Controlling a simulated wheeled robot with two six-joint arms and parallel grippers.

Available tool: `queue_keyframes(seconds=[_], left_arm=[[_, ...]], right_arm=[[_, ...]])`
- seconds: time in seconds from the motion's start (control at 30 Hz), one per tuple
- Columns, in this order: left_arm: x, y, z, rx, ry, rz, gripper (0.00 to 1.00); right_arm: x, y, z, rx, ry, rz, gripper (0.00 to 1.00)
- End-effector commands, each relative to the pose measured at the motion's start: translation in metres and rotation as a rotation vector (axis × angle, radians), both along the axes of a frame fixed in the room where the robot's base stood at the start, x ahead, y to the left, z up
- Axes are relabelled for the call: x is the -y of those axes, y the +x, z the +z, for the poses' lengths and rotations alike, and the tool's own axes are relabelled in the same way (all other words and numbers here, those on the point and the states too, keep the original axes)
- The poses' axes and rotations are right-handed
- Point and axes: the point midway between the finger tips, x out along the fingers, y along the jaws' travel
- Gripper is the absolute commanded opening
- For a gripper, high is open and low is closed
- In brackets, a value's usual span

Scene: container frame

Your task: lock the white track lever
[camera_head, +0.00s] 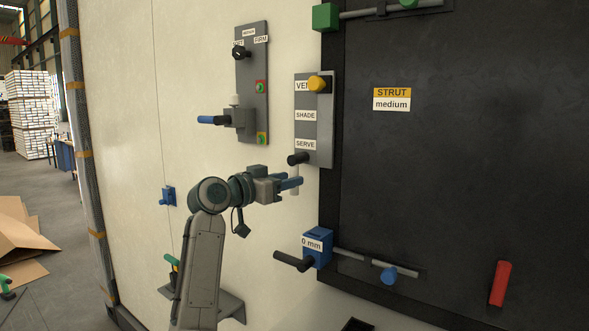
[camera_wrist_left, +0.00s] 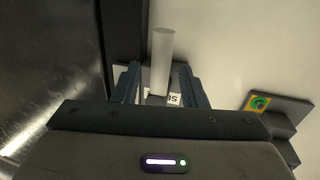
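A white lever handle (camera_head: 295,181) hangs below a black knob (camera_head: 298,158) at the SERVE label of a grey track plate (camera_head: 313,133). In the left wrist view the white handle (camera_wrist_left: 162,62) is an upright bar between the two fingers, with a gap on each side. My left gripper (camera_head: 292,184) is open at the handle, its fingers partly covering it in the head view. In the left wrist view the gripper (camera_wrist_left: 159,82) shows the same spread. Contact with the handle cannot be seen. My right gripper is not in view.
A yellow knob (camera_head: 319,83) tops the track plate. A grey panel (camera_head: 254,75) with a blue-handled lever (camera_head: 210,120) stands to the left. A blue latch box (camera_head: 317,247) with a black handle sits below. A dark door (camera_head: 455,160) fills the right. The cream wall between is mostly clear.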

Motion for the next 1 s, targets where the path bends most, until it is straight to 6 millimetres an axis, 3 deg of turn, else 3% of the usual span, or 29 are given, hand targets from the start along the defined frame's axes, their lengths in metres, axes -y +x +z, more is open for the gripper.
queue_keyframes(seconds=[0.2,0.57,0.77,1.0], left_arm=[[0.019,0.018,0.002,-0.001,0.000,0.000,0.39],[0.022,0.021,-0.001,0.001,0.001,0.001,0.39],[0.022,0.021,-0.001,0.000,0.000,0.001,0.00],[0.022,0.021,-0.001,0.003,0.004,0.001,0.00]], right_arm=[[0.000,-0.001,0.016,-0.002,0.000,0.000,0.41],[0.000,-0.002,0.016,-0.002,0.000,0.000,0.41],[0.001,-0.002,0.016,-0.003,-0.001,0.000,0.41],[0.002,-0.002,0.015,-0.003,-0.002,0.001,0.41]])
